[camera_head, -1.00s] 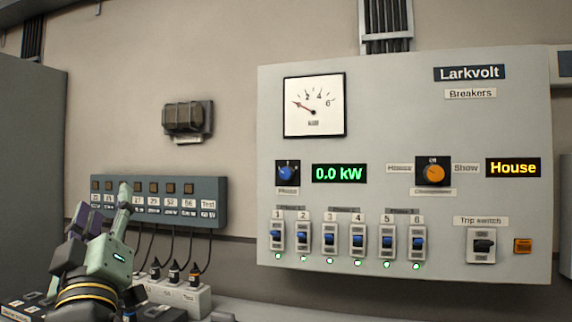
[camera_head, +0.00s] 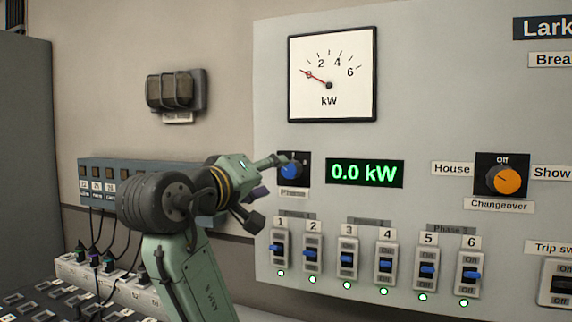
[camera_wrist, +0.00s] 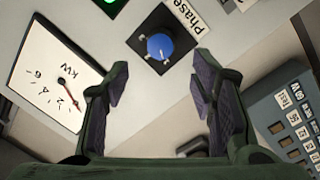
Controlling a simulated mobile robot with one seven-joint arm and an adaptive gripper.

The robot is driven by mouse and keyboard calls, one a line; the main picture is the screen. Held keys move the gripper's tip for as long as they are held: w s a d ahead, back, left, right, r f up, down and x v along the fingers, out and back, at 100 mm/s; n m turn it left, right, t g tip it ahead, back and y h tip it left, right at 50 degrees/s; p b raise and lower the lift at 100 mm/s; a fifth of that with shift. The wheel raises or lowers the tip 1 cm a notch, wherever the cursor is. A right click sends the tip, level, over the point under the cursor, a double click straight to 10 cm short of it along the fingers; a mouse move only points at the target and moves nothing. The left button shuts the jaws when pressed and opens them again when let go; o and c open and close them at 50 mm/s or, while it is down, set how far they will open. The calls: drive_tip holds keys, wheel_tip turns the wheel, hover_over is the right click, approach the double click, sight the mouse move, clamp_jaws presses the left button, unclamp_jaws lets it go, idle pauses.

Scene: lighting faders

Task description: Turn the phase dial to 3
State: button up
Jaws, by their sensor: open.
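The phase dial (camera_head: 291,171) is a blue round knob on a black square plate, with a "Phase" label under it, on the grey panel. It also shows in the wrist view (camera_wrist: 160,46), ahead of and between my two fingers. My gripper (camera_head: 264,190) is open and empty at the left of the dial; one finger overlaps the plate's left edge in the head view. In the wrist view the gripper (camera_wrist: 160,85) has its fingers spread wide, apart from the knob. The dial's marks are too small to read surely.
A kW meter (camera_head: 330,75) sits above the dial and a green 0.0 kW display (camera_head: 364,173) to its right. Several breakers (camera_head: 348,261) line the panel below. An orange changeover dial (camera_head: 503,180) is further right. A grey button box (camera_wrist: 293,122) is at right in the wrist view.

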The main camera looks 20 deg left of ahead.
sight(287, 170)
drive_tip(key=w, duration=0.2)
drive_tip(key=w+p, duration=0.1)
drive_tip(key=w, duration=0.2)
drive_tip(key=w+d+p, duration=0.1)
drive_tip(key=w, duration=0.1)
drive_tip(key=shift+w, duration=0.4)
drive_tip(key=shift+c, duration=0.2)
drive_tip(key=c, duration=1.1)
